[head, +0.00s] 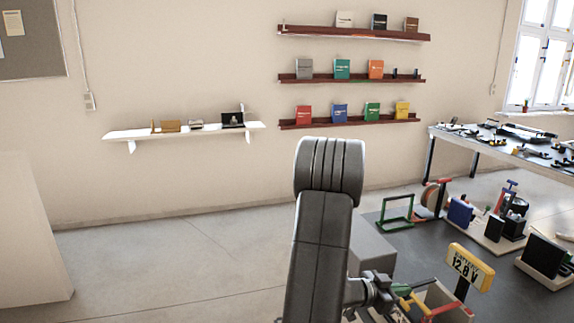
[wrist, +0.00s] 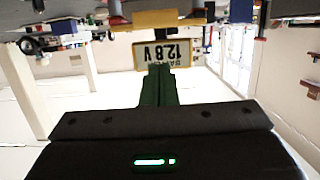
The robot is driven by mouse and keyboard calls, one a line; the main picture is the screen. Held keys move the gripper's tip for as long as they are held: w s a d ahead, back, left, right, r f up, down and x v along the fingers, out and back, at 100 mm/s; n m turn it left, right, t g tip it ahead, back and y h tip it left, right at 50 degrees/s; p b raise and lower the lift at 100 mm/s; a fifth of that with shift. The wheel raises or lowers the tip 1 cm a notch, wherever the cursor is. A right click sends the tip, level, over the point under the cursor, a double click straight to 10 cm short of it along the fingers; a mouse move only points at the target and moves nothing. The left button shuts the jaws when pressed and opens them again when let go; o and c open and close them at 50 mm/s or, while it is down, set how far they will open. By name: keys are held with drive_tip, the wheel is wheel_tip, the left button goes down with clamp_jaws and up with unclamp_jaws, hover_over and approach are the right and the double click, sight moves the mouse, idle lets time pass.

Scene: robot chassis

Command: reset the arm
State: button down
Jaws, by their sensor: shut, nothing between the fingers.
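My arm rises in the middle of the head view, with a dark grey upper link bent over at the top. My gripper (wrist: 157,72) shows in the wrist view as green fingers closed together in front of a black body with a green light. Nothing is held between them. In the head view the gripper (head: 427,283) is low, right of the arm, pointing right. It is small and partly mixed with coloured parts behind it.
A yellow battery sign reading 12.8 V (head: 469,267) stands just beyond my gripper; it appears upside down in the wrist view (wrist: 169,53). Tools and stands crowd the dark mat at right. A workbench (head: 480,138) stands behind. Floor at left (head: 150,270) is clear.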

drive_tip(key=s+a+r, duration=0.2)
drive_tip(key=a+r, duration=0.5)
drive_tip(key=a, duration=0.2)
drive_tip(key=shift+s+r, duration=0.25)
drive_tip(key=shift+r, duration=0.05)
drive_tip(key=shift+s+d, duration=0.1)
